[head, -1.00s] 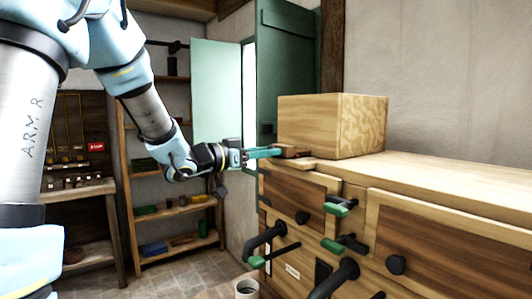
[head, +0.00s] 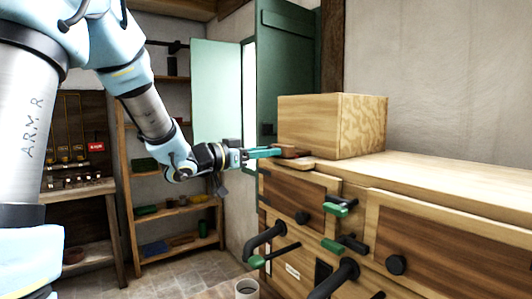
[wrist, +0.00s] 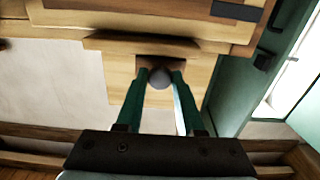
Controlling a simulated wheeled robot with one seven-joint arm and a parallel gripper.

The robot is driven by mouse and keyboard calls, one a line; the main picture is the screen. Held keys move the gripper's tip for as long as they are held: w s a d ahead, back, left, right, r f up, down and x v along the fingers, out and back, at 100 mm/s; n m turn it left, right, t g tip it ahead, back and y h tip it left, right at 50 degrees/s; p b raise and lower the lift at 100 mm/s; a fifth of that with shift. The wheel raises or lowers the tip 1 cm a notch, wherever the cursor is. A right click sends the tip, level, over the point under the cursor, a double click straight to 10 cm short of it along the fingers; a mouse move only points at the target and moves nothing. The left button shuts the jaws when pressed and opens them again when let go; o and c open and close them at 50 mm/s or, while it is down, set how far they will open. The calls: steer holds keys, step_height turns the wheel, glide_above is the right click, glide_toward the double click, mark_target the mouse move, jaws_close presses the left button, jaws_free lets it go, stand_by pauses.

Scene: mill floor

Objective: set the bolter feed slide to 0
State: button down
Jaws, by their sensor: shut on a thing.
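The feed slide (head: 300,163) appears to be the small wooden piece at the left end of the cabinet top, below the front of the wooden box. In the wrist view a pale wooden plate (wrist: 120,72) has a dark recess with a round grey knob (wrist: 160,78). My gripper (head: 276,152) reaches in level from the left. In the wrist view its two green fingers (wrist: 160,82) are shut on the knob, one on each side. I cannot read any scale or number for the slide.
The wooden box (head: 335,125) stands on the cabinet top (head: 440,180). A green door (head: 285,70) stands behind. Shelves (head: 172,210) are at left.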

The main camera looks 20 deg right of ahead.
mark_target(285, 149)
steer(key=d, duration=0.3)
steer(key=w+d, duration=0.1)
steer(key=d, duration=0.2)
steer(key=shift+b, duration=0.3)
steer(key=shift+r, duration=0.1)
steer(key=c, duration=0.5)
jaws_free()
steer(key=shift+w+d, duration=0.1)
steer(key=shift+d, duration=0.1)
steer(key=shift+c, duration=0.2)
steer(key=s+a+b, duration=0.2)
steer(key=a+b, duration=0.1)
steer(key=a, duration=0.7)
steer(key=shift+a, duration=0.35)
